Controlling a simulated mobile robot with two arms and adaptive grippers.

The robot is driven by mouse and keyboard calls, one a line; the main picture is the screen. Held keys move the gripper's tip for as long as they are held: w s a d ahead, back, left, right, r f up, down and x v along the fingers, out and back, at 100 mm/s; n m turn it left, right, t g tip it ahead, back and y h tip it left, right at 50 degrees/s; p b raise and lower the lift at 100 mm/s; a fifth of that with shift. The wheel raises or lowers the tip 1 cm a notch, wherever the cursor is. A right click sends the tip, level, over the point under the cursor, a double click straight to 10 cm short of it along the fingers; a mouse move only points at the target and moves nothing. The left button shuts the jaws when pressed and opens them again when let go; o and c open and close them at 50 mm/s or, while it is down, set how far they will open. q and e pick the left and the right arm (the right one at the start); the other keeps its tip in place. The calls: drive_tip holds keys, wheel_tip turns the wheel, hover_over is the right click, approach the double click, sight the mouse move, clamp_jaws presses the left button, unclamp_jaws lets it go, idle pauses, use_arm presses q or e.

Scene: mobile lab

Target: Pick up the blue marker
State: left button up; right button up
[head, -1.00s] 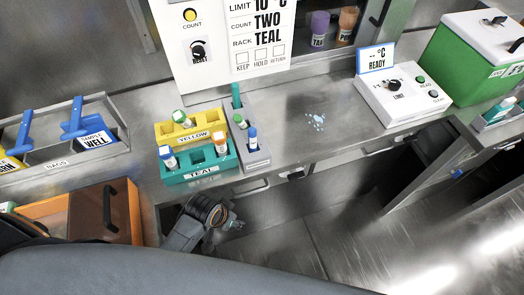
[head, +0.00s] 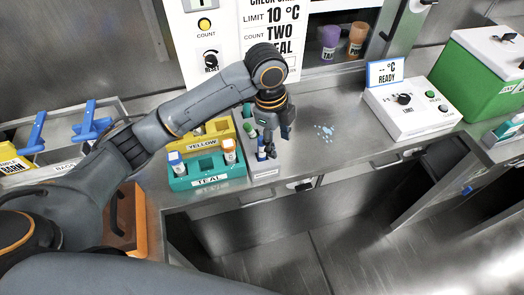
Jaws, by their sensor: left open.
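The blue marker (head: 261,155) stands upright at the front of a narrow grey holder (head: 263,171), right of the teal rack. My left gripper (head: 274,146) is over the holder's front, pointing down, with its jaws open. Its fingers are right at the marker and partly cover it; I cannot tell whether they touch it. A green-topped item (head: 251,133) shows behind the blue marker in the holder. The holder's back end is hidden by my left arm. My right gripper is out of view.
A white control box (head: 414,113) stands farther right.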

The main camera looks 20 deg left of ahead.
sight(262, 145)
use_arm(q)
drive_tip(key=w+a+r+m+y, duration=0.25)
drive_tip(key=a+r, duration=0.25)
drive_tip(key=r, duration=0.3)
drive_tip(key=shift+h, duration=0.45)
wheel_tip(262, 145, down, 9)
drive_tip(key=shift+s+d+r+p, duration=0.1)
drive_tip(key=shift+s+r+p, duration=0.1)
drive_tip(key=shift+p, duration=0.25)
drive_tip(key=f, duration=0.1)
drive_tip(key=f+p, duration=0.1)
drive_tip(key=f, duration=0.2)
drive_tip(key=shift+s+f, duration=0.35)
drive_tip(key=shift+f, duration=0.35)
clamp_jaws()
